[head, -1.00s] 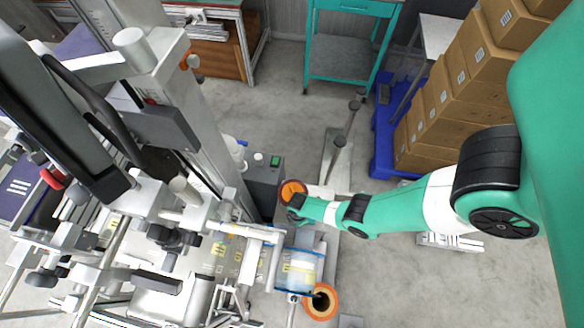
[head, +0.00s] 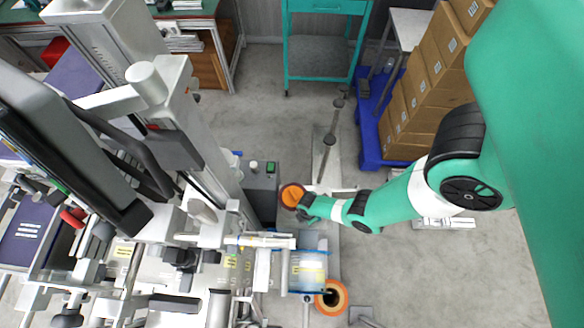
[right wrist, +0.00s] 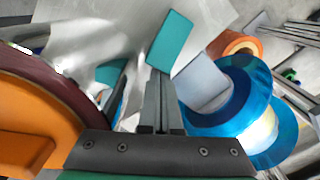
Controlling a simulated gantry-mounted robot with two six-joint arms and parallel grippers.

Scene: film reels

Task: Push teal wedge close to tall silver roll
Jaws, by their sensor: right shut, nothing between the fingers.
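My right gripper (head: 306,209) is by the orange-faced reel in the head view. In the right wrist view its narrow fingers (right wrist: 160,82) are shut and empty. A flat teal piece (right wrist: 170,40), probably the teal wedge, shows just beyond the fingertips; I cannot tell whether they touch. Another teal patch (right wrist: 110,72) shows to its left, partly hidden. A pale grey block-like piece (right wrist: 203,83) sits right of the fingers. I cannot clearly pick out the tall silver roll in either view. The left gripper is not in view.
The orange-faced reel (head: 292,195) is close beside the gripper and fills the wrist view's left (right wrist: 22,150). A blue-edged roll (head: 308,268) and an orange-rimmed reel (head: 331,298) stand nearer. Machine frames crowd the left. Boxes (head: 425,90) stand on a blue pallet; open floor lies between.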

